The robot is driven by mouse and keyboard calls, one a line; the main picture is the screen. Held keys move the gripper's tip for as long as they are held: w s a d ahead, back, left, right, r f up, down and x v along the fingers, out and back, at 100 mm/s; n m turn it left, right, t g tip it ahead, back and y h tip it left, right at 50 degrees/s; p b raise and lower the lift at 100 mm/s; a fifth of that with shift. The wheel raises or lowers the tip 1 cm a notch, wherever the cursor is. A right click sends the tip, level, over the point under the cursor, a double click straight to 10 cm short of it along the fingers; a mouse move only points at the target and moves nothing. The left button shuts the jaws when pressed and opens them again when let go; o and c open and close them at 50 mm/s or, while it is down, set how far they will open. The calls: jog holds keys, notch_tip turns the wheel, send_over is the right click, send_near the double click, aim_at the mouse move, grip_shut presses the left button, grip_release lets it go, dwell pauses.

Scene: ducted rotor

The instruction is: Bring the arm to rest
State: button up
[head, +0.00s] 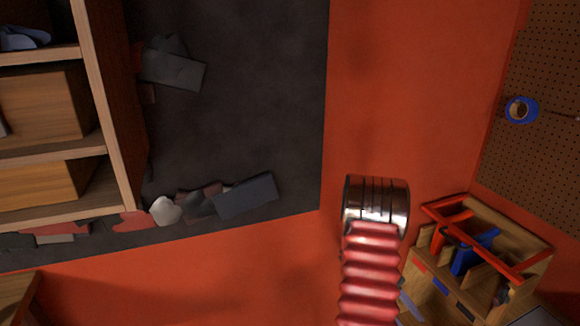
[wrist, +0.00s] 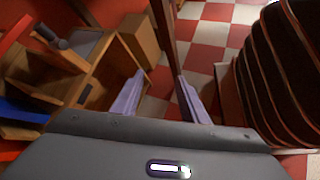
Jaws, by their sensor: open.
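My gripper (wrist: 160,76) shows in the wrist view as two pale lavender fingers reaching out past a dark grey housing. The fingers stand apart and nothing is between them. Beyond the gap are a dark upright strip and a red and white checkered floor (wrist: 208,38).
A wooden rack (head: 428,238) with red and blue parts stands lower right in the head view. Wooden compartments (wrist: 92,75) lie left of the fingers; a dark ribbed object (wrist: 275,75) stands right. Shelves (head: 115,120) are at left, a pegboard (head: 545,60) at right.

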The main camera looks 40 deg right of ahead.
jog(key=w+a+r+t, duration=0.3)
jog(key=w+a+r, duration=0.2)
jog(key=a, duration=0.3)
jog(key=w+a+r+m+t, duration=0.1)
jog(key=w+a+r+t, duration=0.1)
jog(key=w+a+r, duration=0.45)
jog(key=w+a+r+t, duration=0.3)
jog(key=a+r, duration=0.1)
jog(key=a, duration=0.6)
jog(key=a+r+n+t, duration=0.1)
jog(key=a+r+t, duration=0.1)
jog(key=a+r, duration=0.3)
jog(key=a+r+n+t+y, duration=0.1)
jog(key=a+r+t, duration=0.2)
jog(key=a, duration=0.8)
jog(key=a+r+n+t+y, duration=0.1)
jog(key=a+r+t, duration=0.1)
jog(key=a+r, duration=0.5)
jog(key=shift+s+a+n+t, duration=0.4)
jog(key=shift+a, duration=0.15)
jog(key=shift+r, duration=0.1)
jog(key=shift+c, duration=1.1)
jog(key=shift+d, duration=0.15)
